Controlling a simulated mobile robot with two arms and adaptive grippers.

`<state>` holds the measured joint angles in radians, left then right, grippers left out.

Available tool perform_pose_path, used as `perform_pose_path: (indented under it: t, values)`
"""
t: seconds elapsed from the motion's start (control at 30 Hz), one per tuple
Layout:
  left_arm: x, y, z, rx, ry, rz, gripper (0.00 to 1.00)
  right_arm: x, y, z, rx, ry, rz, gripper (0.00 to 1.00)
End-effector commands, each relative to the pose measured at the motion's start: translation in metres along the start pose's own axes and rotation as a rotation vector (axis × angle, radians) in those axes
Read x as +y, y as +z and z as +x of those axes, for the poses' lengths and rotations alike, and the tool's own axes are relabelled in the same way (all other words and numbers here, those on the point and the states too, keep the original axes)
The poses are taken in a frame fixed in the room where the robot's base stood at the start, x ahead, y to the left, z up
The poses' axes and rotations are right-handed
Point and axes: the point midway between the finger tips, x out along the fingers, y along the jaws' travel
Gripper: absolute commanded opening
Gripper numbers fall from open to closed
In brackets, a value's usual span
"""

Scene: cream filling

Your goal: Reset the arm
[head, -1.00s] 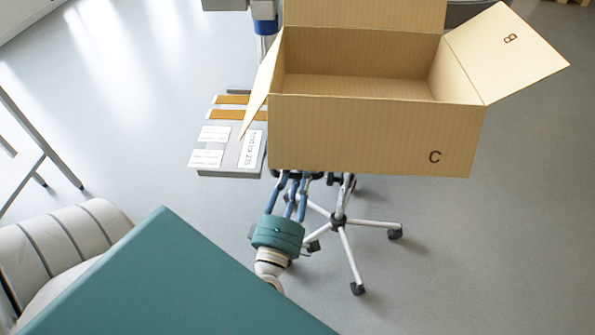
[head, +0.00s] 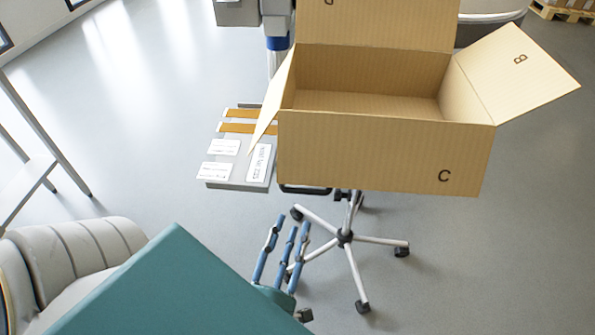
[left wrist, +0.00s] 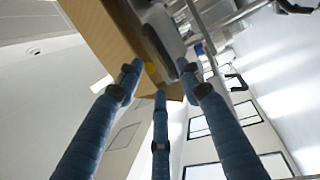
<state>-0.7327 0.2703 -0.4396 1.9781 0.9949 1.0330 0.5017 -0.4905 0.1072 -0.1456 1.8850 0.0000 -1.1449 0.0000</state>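My left gripper (head: 290,228) has three blue fingers and is in the lower middle of the head view, below and in front of the cardboard box (head: 385,150). Its fingers point up the picture, stand apart and hold nothing. Its base is partly hidden behind my teal arm part. In the left wrist view the three fingers (left wrist: 158,80) are spread, with the tan underside of a box (left wrist: 108,35) beyond them. My right gripper is in neither view.
The box is open with flaps spread, above a wheeled stand (head: 345,237). A grey panel with labels (head: 238,187) is left of the box. A metal frame (head: 45,130) stands at the far left. The floor at right is clear.

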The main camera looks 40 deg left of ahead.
Motion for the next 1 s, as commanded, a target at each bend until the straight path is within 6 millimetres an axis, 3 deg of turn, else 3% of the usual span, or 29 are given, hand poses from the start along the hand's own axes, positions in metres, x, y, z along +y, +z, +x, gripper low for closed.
perform_pose_path:
  t: [0.2,0.73,0.87,1.0]
  values:
    - [0.001,0.0,-0.011,0.0,0.001,-0.001,0.37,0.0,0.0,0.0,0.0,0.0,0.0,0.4]
    - [0.0,0.003,-0.009,-0.011,0.001,0.005,0.37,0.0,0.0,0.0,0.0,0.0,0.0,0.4]
    - [-0.005,0.035,-0.003,-0.129,-0.003,0.074,0.37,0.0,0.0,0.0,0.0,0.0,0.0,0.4]
    - [-0.03,0.105,0.0,-0.409,-0.024,0.277,0.37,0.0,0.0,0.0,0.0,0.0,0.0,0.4]
